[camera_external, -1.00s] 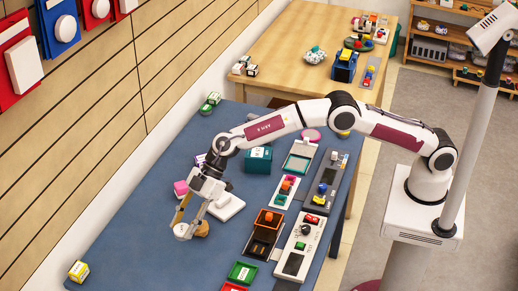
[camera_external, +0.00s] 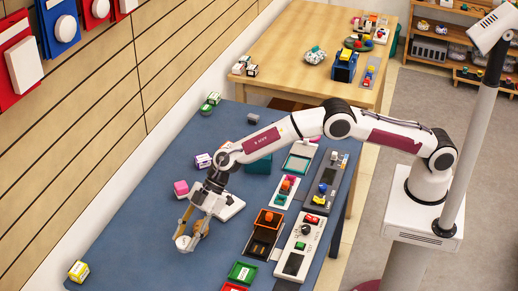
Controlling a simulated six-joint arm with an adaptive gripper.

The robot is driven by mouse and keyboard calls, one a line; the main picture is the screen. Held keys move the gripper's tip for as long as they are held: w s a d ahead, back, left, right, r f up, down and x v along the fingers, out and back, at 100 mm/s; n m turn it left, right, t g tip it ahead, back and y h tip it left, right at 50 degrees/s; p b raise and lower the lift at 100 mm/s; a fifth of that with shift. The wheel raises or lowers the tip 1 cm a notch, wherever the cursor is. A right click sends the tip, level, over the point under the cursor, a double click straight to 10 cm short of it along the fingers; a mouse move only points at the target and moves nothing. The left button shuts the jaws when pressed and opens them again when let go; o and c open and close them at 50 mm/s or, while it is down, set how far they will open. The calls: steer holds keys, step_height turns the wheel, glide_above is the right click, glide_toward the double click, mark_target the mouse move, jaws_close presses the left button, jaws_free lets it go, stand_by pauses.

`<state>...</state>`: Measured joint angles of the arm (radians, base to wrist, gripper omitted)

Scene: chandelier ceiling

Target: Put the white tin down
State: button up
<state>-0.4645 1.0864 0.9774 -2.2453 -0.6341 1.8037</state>
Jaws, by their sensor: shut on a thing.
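The white tin (camera_external: 183,243) is a small, round, pale thing at the tips of my gripper (camera_external: 186,236), over the blue table's left part. My gripper points down and is shut on the tin. I cannot tell whether the tin's underside touches the table. A brown rounded object (camera_external: 202,229) is close beside the tin on the right, partly hidden by my gripper.
The blue table (camera_external: 135,245) is clear to the left and front of the tin.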

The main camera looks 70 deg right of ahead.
mark_target(189, 257)
steer(key=shift+f, duration=0.65)
steer(key=shift+f, duration=1.85)
steer(key=shift+f, duration=0.15)
steer(key=o, duration=1.2)
steer(key=shift+v, duration=6.15)
